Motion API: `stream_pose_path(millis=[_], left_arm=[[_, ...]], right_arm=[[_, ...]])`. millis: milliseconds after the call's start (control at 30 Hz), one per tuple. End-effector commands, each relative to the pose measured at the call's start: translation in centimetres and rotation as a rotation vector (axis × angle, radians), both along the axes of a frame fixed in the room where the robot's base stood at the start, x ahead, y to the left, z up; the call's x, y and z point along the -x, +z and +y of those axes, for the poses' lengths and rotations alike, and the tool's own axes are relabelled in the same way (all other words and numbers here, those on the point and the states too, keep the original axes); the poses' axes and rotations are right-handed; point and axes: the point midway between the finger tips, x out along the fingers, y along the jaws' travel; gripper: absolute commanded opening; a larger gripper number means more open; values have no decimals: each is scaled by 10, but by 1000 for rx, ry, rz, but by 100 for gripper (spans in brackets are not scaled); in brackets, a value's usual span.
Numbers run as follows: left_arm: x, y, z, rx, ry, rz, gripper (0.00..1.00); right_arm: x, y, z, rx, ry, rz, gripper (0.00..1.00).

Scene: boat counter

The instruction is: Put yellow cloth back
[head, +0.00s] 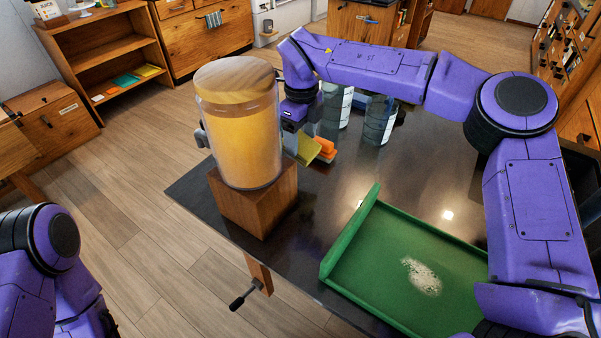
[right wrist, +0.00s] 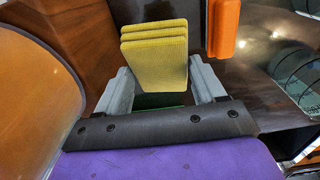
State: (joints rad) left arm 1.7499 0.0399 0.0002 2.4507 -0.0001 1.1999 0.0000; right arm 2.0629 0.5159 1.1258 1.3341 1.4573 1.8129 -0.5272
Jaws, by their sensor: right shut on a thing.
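The yellow cloth (right wrist: 153,48) looks like a folded, layered pad. In the right wrist view it stands between the two grey fingers of my right gripper (right wrist: 162,86), which is shut on it. In the head view the yellow cloth (head: 308,151) shows partly below my right gripper (head: 300,134), just right of the large jar, over the dark counter. An orange cloth (head: 326,147) is close beside it on the right; it also shows in the right wrist view (right wrist: 224,28). Of my left arm only purple links show at lower left; its gripper is out of view.
A large yellow-filled jar (head: 238,135) with a wooden lid stands on a wooden block (head: 252,205), close to my right gripper. Glass jars (head: 374,120) stand behind. A green tray (head: 375,245) with pale crumbs lies in front. A low wooden shelf (head: 105,50) holds flat coloured pieces.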

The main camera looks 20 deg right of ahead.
Motion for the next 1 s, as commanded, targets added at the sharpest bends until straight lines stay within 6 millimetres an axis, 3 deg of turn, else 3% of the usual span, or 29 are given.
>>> stream_pose_path(millis=[367,767,800,1000], left_arm=[[0,2,0,-1,0,-1,51],[0,23,0,-1,0,-1,51],[0,31,0,-1,0,-1,51],[0,32,0,-1,0,-1,51]], right_arm=[[-2,-5,-1,1,-2,4,25],[-1,-77,-1,1,-2,7,26],[-1,-82,-1,2,-2,7,21],[0,-102,-2,3,-3,10,19]])
